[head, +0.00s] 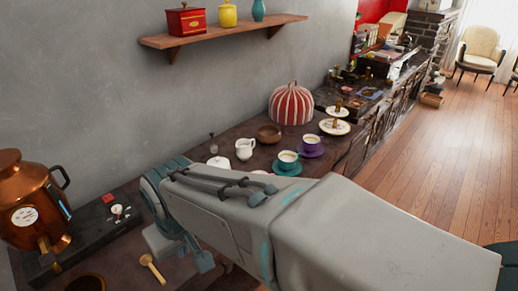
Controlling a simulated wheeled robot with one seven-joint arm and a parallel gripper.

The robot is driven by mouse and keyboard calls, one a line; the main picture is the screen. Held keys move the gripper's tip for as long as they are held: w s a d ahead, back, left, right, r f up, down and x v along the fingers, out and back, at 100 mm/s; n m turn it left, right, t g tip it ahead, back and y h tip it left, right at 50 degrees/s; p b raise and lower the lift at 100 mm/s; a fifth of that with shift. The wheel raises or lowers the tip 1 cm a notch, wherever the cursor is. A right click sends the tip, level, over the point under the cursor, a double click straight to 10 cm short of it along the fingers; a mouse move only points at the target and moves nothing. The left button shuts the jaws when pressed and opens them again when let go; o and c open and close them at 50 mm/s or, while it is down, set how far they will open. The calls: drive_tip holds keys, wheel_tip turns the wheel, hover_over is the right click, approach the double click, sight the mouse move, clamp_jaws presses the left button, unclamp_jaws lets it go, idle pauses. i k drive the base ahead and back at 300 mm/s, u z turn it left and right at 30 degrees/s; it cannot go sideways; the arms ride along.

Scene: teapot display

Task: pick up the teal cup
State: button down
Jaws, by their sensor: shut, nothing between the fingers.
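The teal cup (288,158) stands upright on a teal saucer (291,171) on the dark counter, near the middle of the head view, with something pale inside it. My arm crosses the front of the view, just below the saucer. My gripper (182,250) is at the arm's left end, over the counter to the left of the cup and well apart from it. It is shut and empty. Its fingers are partly hidden by the arm.
A purple cup (310,142) stands close behind the teal one. A white creamer (245,149), a brown bowl (269,134) and a striped tea cosy (291,103) are nearby. A copper urn (28,200) stands left; a wooden mallet-like tool (152,267) lies below the gripper. A shelf (222,32) hangs above.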

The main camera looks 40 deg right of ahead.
sight(287, 160)
drive_tip(key=z, duration=2)
drive_tip(key=k, duration=1)
drive_tip(key=z, duration=1.15)
drive_tip(key=i, duration=1.55)
drive_tip(key=u, duration=0.3)
drive_tip(key=i, duration=1.5)
drive_tip(key=u, duration=1.75)
drive_tip(key=i, duration=0.95)
drive_tip(key=u, duration=0.75)
